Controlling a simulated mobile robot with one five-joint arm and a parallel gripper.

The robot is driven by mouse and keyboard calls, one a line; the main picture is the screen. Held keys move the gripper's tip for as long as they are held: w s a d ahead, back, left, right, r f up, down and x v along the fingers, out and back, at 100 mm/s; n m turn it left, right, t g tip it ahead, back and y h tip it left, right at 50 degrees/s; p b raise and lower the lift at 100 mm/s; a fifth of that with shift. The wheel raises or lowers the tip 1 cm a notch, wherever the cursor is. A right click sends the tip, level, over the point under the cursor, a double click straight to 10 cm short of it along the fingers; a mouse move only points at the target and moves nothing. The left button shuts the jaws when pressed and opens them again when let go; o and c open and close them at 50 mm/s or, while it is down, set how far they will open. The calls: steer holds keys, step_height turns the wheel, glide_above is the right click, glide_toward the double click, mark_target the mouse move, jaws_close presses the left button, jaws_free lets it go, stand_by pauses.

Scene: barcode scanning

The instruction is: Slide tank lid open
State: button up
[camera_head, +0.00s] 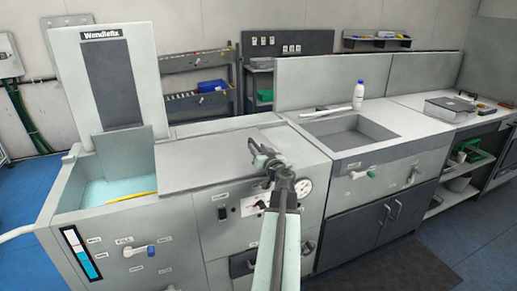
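The tank (52,205) stands at the left, with its left part open. Pale blue liquid (110,186) and a yellow strip (132,198) show inside. A flat grey lid panel (205,165) lies level to the right of the opening. My arm reaches up from the bottom middle. My gripper (255,147) is over the right end of the lid panel, near its right edge. The gripper is small and dark here; I cannot tell whether it touches the lid or whether its fingers are open or shut.
A tall Wendtefix panel (148,85) rises behind the tank. To the right are a sink (345,138), a white bottle (358,96) and a grey box (450,108). A dark mat (385,270) lies on the blue floor.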

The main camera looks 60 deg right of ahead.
steer(key=shift+w+d, duration=0.25)
steer(key=shift+w, duration=0.05)
jaws_close()
stand_by(1.2)
